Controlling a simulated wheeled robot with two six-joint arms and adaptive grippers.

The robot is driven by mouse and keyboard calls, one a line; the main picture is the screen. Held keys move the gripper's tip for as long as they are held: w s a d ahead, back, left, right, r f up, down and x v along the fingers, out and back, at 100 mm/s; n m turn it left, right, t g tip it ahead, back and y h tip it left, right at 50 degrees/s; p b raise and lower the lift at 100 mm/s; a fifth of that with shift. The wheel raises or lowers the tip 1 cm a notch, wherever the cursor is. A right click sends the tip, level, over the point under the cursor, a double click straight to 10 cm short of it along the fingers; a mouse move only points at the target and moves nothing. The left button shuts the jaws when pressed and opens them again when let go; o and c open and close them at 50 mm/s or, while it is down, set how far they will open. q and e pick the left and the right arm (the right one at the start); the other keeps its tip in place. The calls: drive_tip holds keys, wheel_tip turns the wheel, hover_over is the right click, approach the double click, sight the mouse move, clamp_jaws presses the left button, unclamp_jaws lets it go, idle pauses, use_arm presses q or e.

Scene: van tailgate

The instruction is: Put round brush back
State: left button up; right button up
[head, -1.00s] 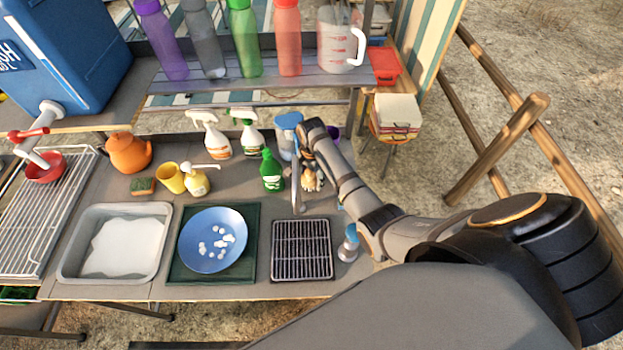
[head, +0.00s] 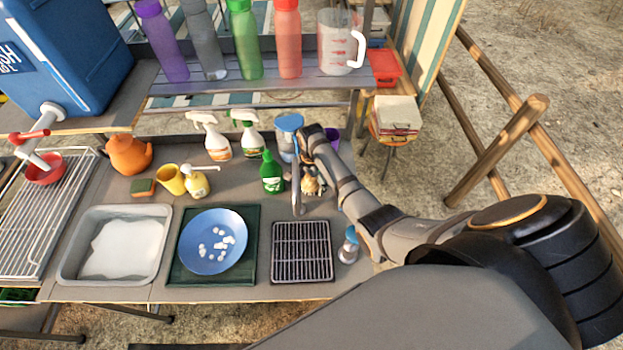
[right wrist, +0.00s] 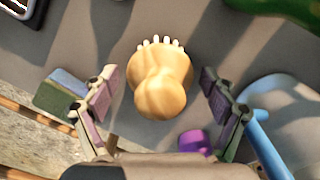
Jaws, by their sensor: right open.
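The round brush (head: 313,184) stands on the worktop behind the black grid, partly hidden by my right gripper. In the right wrist view the brush (right wrist: 162,85) shows a rounded tan wooden knob with pale bristles at its far edge. My right gripper (head: 307,172) reaches down over it from behind. In the right wrist view its two open fingers (right wrist: 158,92) are on either side of the knob, with a gap on each side. My left gripper is not in view.
A green bottle (head: 271,173) stands left of the brush, with a blue-topped jar (head: 288,124) and a purple cup (head: 333,138) behind. The black grid (head: 302,252) is in front, beside a blue-capped bottle (head: 349,246).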

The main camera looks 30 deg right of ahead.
wheel_tip(320, 180, up, 12)
drive_tip(key=shift+r+b, duration=0.1)
drive_tip(key=shift+b, duration=0.6)
